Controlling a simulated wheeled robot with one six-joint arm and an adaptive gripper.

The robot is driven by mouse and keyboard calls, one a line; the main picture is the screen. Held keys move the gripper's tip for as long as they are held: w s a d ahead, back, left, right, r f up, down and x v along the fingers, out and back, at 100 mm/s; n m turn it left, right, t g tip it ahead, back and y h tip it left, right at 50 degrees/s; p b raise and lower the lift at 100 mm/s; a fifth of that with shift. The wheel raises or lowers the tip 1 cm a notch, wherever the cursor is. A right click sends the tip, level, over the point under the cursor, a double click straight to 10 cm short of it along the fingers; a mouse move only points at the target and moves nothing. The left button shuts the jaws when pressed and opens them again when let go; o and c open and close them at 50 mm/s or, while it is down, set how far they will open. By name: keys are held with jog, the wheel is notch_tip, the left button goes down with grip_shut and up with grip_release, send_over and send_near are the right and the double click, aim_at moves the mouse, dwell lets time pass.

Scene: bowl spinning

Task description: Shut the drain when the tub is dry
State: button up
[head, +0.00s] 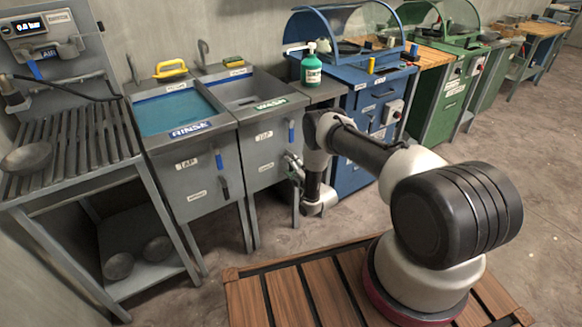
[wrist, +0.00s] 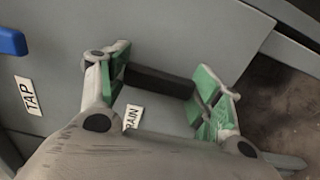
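The WASH tub (head: 262,135) is the right one of two grey sinks. Its basin (head: 243,92) looks grey, with no blue water showing; I cannot tell whether a thin film remains. Its black drain handle (wrist: 160,84) shows in the wrist view beside a partly covered DRAIN label (wrist: 132,117). It lies roughly parallel to the blue tap lever (wrist: 12,42). My gripper (wrist: 163,82) is open, its green-padded fingers wide apart near the handle's two ends. I cannot tell whether they touch it. In the head view my gripper (head: 293,168) is at the WASH tub's front right.
The RINSE tub (head: 180,112) on the left holds blue water and has its own black handle (head: 222,176). A green bottle (head: 311,66) stands right of the WASH basin. A slatted rack (head: 70,145) is at left, a blue cabinet (head: 365,110) at right.

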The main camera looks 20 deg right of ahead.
jog(key=shift+o, duration=1.1)
jog(key=v, duration=1.2)
